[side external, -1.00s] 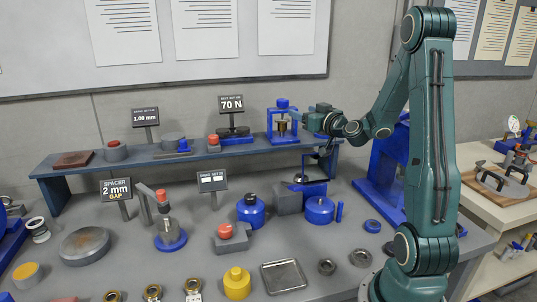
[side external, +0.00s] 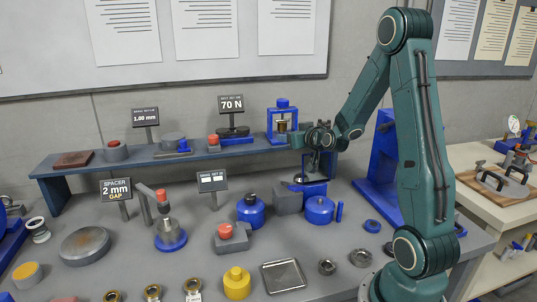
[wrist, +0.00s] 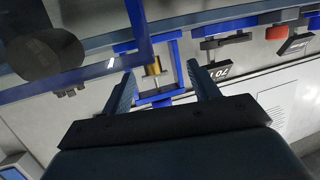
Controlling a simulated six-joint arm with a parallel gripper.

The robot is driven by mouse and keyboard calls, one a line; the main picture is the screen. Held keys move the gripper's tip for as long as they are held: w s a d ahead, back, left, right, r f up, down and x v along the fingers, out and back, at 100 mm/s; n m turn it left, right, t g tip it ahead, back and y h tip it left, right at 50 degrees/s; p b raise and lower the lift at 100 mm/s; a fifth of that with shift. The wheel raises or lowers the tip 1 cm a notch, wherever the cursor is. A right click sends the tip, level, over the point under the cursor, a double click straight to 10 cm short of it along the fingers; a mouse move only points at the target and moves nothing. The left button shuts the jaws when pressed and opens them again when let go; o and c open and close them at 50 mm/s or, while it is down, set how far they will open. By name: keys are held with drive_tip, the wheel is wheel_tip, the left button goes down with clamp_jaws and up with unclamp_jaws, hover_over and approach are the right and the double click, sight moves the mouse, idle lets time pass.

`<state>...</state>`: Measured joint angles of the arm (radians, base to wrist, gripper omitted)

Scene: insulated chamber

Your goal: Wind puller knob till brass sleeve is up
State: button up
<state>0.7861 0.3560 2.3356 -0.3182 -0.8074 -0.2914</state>
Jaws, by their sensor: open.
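The puller (side external: 271,122) is a blue open frame on the right part of the shelf, with a blue knob (side external: 282,103) on top. The brass sleeve (side external: 282,126) shows inside the frame. In the wrist view, which is upside down, the brass sleeve (wrist: 153,70) appears between my fingers, inside the blue frame (wrist: 176,62). My gripper (side external: 292,139) is open and empty, in front of the puller and below its knob, near shelf height. Its open fingers also show in the wrist view (wrist: 160,78). I see no contact with the knob.
The shelf (side external: 110,164) also carries a 70 N sign (side external: 231,104) on the puller's left. Below my gripper are a grey block (side external: 288,200) and blue round pots (side external: 319,210). A tall blue stand (side external: 385,150) is at right. Open air lies above the shelf.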

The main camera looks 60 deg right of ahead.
drive_tip(key=f+g, duration=0.1)
drive_tip(key=m+g+h, duration=0.2)
drive_tip(key=m+h, duration=0.3)
drive_tip(key=h, duration=0.3)
approach(282, 101)
drive_tip(key=shift+s+f, duration=0.15)
drive_tip(key=shift+f, duration=0.2)
drive_tip(key=shift+d, duration=0.1)
drive_tip(key=shift+f+x, duration=0.15)
drive_tip(key=shift+x, duration=3.3)
drive_tip(key=shift+f+x, duration=0.15)
drive_tip(key=shift+x, duration=3.3)
drive_tip(key=shift+y, duration=0.3)
drive_tip(key=c, duration=1)
